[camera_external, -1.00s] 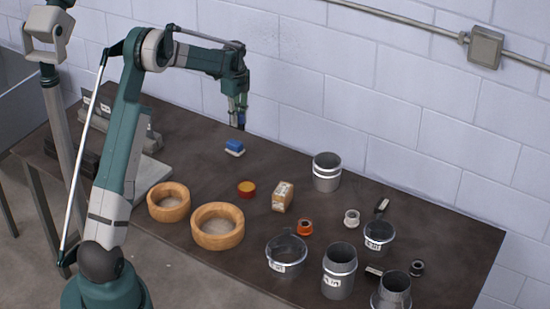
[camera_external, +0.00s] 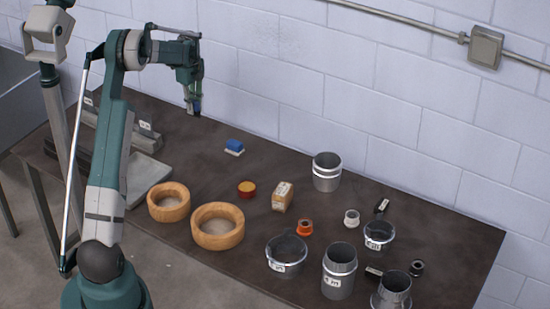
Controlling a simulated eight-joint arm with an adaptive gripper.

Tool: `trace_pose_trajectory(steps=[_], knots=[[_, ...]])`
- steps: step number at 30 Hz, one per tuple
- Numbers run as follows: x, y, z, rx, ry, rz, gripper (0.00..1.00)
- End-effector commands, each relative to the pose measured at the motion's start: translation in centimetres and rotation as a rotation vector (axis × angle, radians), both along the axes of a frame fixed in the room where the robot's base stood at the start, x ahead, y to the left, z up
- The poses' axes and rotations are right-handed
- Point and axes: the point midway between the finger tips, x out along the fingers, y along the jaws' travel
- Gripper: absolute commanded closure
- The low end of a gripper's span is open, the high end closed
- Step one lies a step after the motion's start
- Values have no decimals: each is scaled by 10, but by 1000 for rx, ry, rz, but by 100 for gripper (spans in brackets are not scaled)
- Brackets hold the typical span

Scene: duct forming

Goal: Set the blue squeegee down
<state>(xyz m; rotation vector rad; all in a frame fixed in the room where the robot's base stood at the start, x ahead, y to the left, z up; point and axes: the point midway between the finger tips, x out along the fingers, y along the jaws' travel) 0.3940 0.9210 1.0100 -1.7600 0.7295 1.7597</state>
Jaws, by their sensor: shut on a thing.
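My gripper (camera_external: 194,98) hangs pointing down above the back left part of the table. It is shut on a small dark blue thing (camera_external: 196,106), which I take to be the blue squeegee. Only a little of it shows below the fingers, and its shape is hard to make out. It appears to be held above the table top, though the height is hard to judge. A separate blue block with a pale underside (camera_external: 235,146) lies on the table to the right of my gripper.
Grey metal pieces (camera_external: 147,170) lie at the table's left. Two wooden rings (camera_external: 218,244) stand at the front. Some bare table (camera_external: 195,150) lies below my gripper.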

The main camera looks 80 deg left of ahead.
Motion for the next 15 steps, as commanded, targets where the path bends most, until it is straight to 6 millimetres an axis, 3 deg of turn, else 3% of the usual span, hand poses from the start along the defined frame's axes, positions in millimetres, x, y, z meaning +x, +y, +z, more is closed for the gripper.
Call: trace_pose_trajectory(steps=[8, 15], knots=[[0, 0, -4, 0, 0, 0, 100], [0, 0, -32, 0, 0, 0, 100]])
